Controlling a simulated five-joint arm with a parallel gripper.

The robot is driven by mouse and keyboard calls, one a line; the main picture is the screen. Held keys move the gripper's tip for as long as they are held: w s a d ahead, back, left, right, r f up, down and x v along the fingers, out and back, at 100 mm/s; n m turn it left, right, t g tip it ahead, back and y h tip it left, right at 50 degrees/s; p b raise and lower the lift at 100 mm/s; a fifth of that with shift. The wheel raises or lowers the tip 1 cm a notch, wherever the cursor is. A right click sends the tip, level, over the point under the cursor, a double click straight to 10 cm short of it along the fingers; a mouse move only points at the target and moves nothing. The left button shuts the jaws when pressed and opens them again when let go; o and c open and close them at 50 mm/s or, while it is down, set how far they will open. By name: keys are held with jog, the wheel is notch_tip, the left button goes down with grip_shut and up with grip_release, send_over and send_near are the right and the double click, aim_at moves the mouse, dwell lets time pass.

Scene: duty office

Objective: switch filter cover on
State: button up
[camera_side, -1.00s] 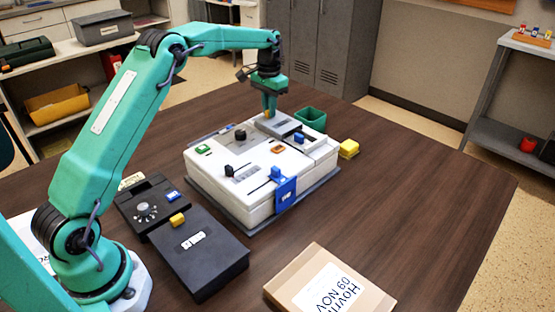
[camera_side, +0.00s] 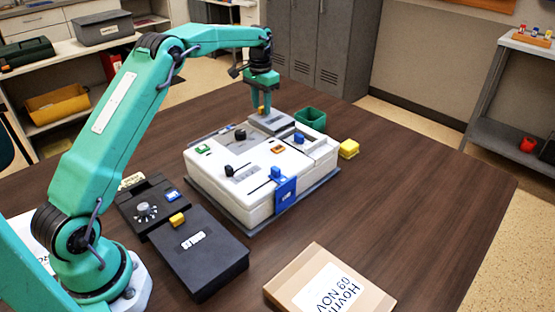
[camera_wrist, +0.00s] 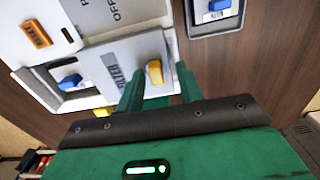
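The white control box (camera_side: 215,165) stands on the table. On its far part lies a grey cover (camera_side: 270,123); in the wrist view the cover (camera_wrist: 120,60) reads "FILTER" and carries a yellow knob (camera_wrist: 154,73). A blue switch (camera_side: 299,138) sits in a dark recess beside the cover; it shows uncovered in the wrist view (camera_wrist: 71,80). My gripper (camera_side: 262,110) is over the cover's far left end. In the wrist view my gripper (camera_wrist: 161,75) is open, its fingers apart on either side of the knob, with a gap on the right. Contact with the knob cannot be told.
A labelled carton (camera_side: 328,285) lies at the front. The table's right side is clear.

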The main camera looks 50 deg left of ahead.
jog(key=shift+r, duration=3.9)
jog(key=shift+s+d+r, duration=0.15)
jog(key=shift+d+r, duration=0.05)
jog(key=shift+r, duration=0.15)
jog(key=s+d+r+t, duration=0.1)
jog(key=s+d+r, duration=0.4)
jog(key=s, duration=0.3)
jog(key=s+d+r+t, duration=0.2)
jog(key=s+d+r, duration=0.3)
jog(key=s+r, duration=0.15)
jog(key=s+d+f+t, duration=0.1)
jog(key=s+d+f, duration=0.1)
jog(key=s, duration=0.5)
jog(key=s+d+f, duration=0.2)
jog(key=s+f, duration=0.1)
jog(key=s, duration=0.4)
jog(key=s+d+f+t, duration=0.1)
jog(key=s+d+f, duration=0.1)
jog(key=s, duration=0.5)
jog(key=shift+s+d+f+t, duration=0.3)
jog(key=shift+s+d+f, duration=0.1)
jog(key=shift+f, duration=0.4)
